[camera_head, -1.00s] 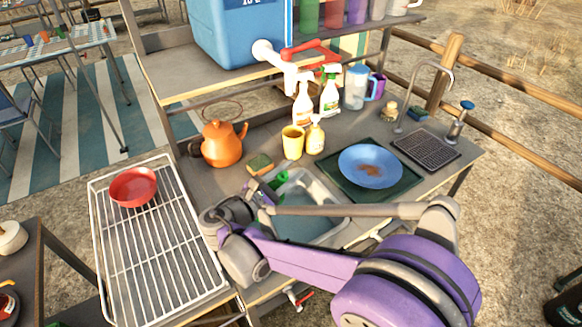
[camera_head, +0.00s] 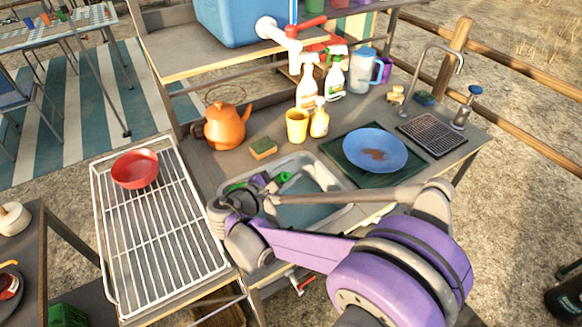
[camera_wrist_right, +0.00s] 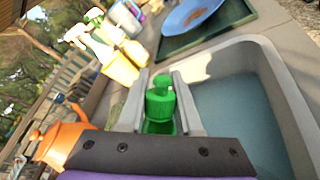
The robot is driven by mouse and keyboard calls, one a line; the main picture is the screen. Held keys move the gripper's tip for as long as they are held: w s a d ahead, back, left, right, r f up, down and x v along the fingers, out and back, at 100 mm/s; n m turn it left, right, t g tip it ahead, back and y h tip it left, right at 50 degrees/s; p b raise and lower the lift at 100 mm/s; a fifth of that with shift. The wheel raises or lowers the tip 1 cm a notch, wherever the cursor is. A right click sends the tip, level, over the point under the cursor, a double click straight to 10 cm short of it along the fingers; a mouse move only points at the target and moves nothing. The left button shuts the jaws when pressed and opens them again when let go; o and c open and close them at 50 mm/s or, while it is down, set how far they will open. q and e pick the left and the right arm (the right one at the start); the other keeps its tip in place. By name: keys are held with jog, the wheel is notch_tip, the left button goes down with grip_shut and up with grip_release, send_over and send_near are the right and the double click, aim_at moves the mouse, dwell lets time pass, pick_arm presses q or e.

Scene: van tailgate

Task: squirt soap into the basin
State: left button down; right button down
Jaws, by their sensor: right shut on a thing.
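My right gripper (camera_head: 262,184) is shut on a green soap bottle (camera_wrist_right: 160,102), which sits between the two grey fingers in the right wrist view. In the head view, green parts of the bottle (camera_head: 286,177) show on both sides of the gripper, so it looks tipped over sideways. It is held above the left part of the grey basin (camera_head: 338,178). The basin, also in the wrist view (camera_wrist_right: 252,62), holds bluish water. My forearm hides the basin's front part. No soap stream is visible. My left gripper is out of view.
An orange kettle (camera_head: 226,126) is at left. A blue plate (camera_head: 375,151) lies to the right. A wire rack (camera_head: 160,235) holds a red bowl (camera_head: 135,169).

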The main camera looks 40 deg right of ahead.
jog(key=shift+w+a+f+m+t+y+p, duration=0.15)
jog(key=shift+m+t+y+p, duration=0.35)
jog(key=shift+m, duration=0.35)
jog(key=shift+w+a+f+m+t+y+p, duration=0.1)
jog(key=shift+w+f+m+t+y+p, duration=0.15)
jog(key=shift+m+y+p, duration=0.5)
jog(key=shift+w+a+f+m+t+y+p, duration=0.15)
jog(key=shift+m+t+y+p, duration=0.3)
jog(key=shift+m, duration=0.45)
notch_tip(320, 180, up, 5)
jog(key=n+h+b, duration=0.2)
jog(key=n, duration=0.2)
jog(key=n+g+h+b, duration=0.1)
jog(key=n+h+b, duration=0.2)
jog(key=n, duration=0.2)
jog(key=n+h+b, duration=0.3)
jog(key=n, duration=0.1)
jog(key=shift+r+g, duration=0.1)
jog(key=shift+g, duration=0.3)
